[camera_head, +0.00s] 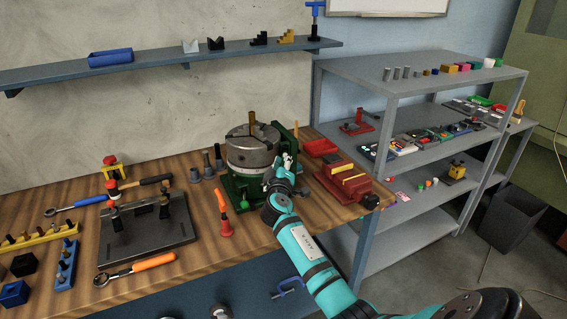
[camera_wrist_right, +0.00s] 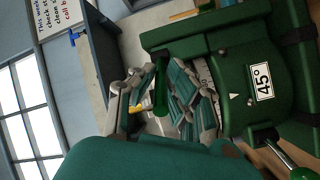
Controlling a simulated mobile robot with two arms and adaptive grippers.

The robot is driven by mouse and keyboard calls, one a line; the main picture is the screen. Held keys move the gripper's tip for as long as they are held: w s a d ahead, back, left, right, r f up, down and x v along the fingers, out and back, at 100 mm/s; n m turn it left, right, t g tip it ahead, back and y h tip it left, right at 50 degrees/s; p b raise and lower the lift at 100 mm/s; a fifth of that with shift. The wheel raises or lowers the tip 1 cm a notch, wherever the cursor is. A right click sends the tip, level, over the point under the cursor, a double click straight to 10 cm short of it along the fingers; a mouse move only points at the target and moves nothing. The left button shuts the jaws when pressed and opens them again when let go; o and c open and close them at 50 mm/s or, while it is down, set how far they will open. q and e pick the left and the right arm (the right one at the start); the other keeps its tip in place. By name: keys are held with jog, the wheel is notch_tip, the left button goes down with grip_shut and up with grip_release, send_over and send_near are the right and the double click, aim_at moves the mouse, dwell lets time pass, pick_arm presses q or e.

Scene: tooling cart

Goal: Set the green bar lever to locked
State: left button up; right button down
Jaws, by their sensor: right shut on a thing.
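A green tilting fixture (camera_head: 240,184) with a grey round chuck (camera_head: 252,148) on it stands on the wooden bench. In the right wrist view its green body (camera_wrist_right: 235,90) fills the right side, with a white "45°" label and a pointer mark. My right gripper (camera_head: 287,163) is at the fixture's right side. In the right wrist view the gripper (camera_wrist_right: 160,92) is shut on the green bar lever (camera_wrist_right: 161,85), which stands upright in the picture between the fingers. In the head view the gripper hides the lever. My left gripper is not in view.
A red vise (camera_head: 343,180) stands close to the right of my gripper. An orange-handled tool (camera_head: 224,215) and grey cylinders are left of the fixture. A green-knobbed handle (camera_head: 244,203) projects at the fixture's front. A grey shelf unit (camera_head: 420,72) stands right of the bench.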

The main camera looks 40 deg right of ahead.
dwell(0.5)
jog(key=s+d+n+t+y, duration=0.2)
jog(key=d+n+t+y, duration=0.2)
jog(key=n+y, duration=0.6)
jog(key=shift+d+f+t+y+p, duration=0.35)
jog(key=shift+d+y, duration=0.7)
jog(key=shift+y, duration=1.35)
jog(key=shift+r, duration=0.15)
